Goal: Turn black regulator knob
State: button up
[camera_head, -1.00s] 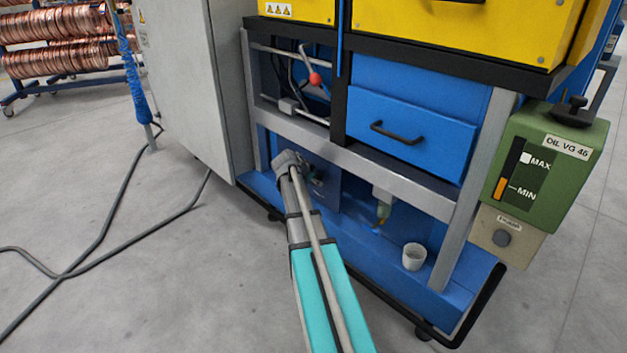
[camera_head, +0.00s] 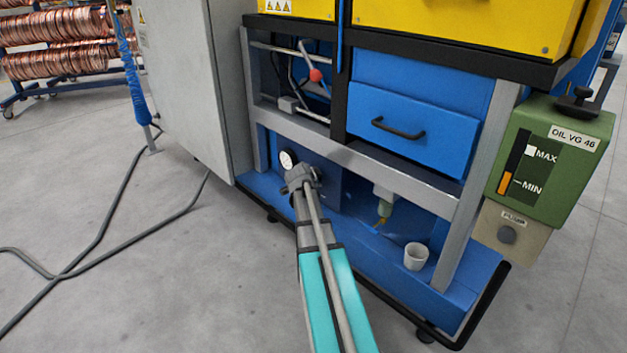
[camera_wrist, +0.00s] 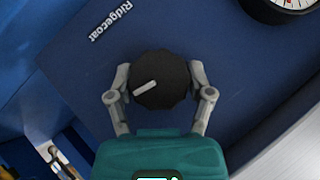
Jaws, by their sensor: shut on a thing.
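The black regulator knob (camera_wrist: 160,80) is in the middle of the wrist view, on a blue panel (camera_wrist: 215,50). It is round with a ridged edge, and its light pointer mark slants from lower left to upper right. My gripper (camera_wrist: 160,88) has one finger on each side of the knob and is shut on it. In the head view my gripper (camera_head: 303,172) is at the blue panel low in the machine, and it hides the knob there. A round white gauge (camera_head: 288,160) sits just above and left of my gripper; part of it shows in the wrist view (camera_wrist: 292,5).
A grey frame rail (camera_head: 380,172) runs above my gripper. A filter bowl (camera_head: 384,205) and a white cup (camera_head: 416,256) stand to the right. A grey cabinet (camera_head: 180,80) is at the left. The floor in front is clear except for cables (camera_head: 100,215).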

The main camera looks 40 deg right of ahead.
jog(key=o, duration=1.1)
jog(key=shift+r+g+p, duration=0.1)
jog(key=shift+g+p, duration=0.2)
jog(key=shift+g, duration=0.1)
jog(key=shift+w+n+g+p, duration=0.15)
jog(key=shift+n+g+p, duration=0.35)
jog(key=shift+g, duration=0.1)
jog(key=n+g+p, duration=0.1)
jog(key=n+g, duration=0.1)
jog(key=g, duration=0.1)
jog(key=shift+g, duration=0.3)
jog(key=shift+s+p+v, duration=0.2)
jog(key=shift+p+v, duration=4.7)
jog(key=shift+v, duration=1.95)
